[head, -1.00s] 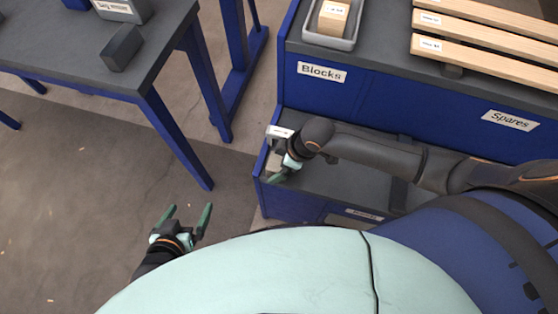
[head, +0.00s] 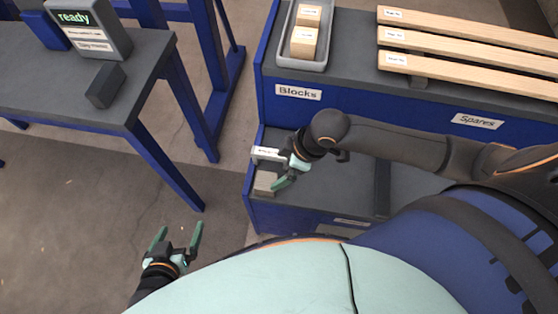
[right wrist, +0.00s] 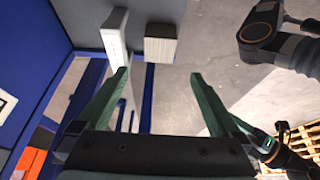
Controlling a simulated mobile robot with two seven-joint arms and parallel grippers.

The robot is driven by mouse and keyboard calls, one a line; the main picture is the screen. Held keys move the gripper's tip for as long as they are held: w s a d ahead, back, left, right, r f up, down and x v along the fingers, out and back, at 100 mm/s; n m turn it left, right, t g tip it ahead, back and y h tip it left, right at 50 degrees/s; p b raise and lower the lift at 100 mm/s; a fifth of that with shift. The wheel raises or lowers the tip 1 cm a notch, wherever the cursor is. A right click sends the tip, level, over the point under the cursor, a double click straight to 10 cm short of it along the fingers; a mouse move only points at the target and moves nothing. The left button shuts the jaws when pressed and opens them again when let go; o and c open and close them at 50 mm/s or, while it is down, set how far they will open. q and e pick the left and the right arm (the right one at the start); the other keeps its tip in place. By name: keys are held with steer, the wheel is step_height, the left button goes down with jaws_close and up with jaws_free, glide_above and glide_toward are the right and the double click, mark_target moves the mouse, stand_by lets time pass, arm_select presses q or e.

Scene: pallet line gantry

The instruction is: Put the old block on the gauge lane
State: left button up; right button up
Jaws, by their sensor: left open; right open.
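A worn grey-brown block (head: 264,183) sits near the left end of the lower shelf, beside a small white-labelled stand (head: 268,155). In the right wrist view the block (right wrist: 160,48) lies beyond my fingertips, between their lines, with the pale labelled stand (right wrist: 115,35) to its left. My right gripper (head: 286,174) is open and empty, close to the block; its fingers (right wrist: 160,76) show apart. My left gripper (head: 178,240) is open and empty over the floor. I cannot tell which surface is the gauge lane.
A grey bin (head: 298,62) labelled Blocks holds pale wooden blocks (head: 304,42). Several long boards (head: 450,65) lie on the upper bench. A grey-topped table (head: 40,95) at left carries a display reading "ready" (head: 88,28) and a dark block (head: 105,85). Floor between is clear.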

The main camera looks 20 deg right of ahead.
steer(key=a+f+m+t+y, duration=0.1)
steer(key=a+m+t+y, duration=0.15)
steer(key=a, duration=0.35)
arm_select(q)
steer(key=shift+s+f, duration=0.15)
steer(key=shift+s, duration=0.1)
arm_select(e)
steer(key=s+d+f+m+t+h, duration=0.3)
steer(key=s+d+f+m+t, duration=0.1)
steer(key=d+m, duration=0.1)
steer(key=shift+s+d+m, duration=0.15)
steer(key=shift+d+m, duration=0.15)
steer(key=shift+m, duration=0.25)
arm_select(q)
steer(key=shift+w, duration=0.1)
arm_select(e)
steer(key=shift+f, duration=0.1)
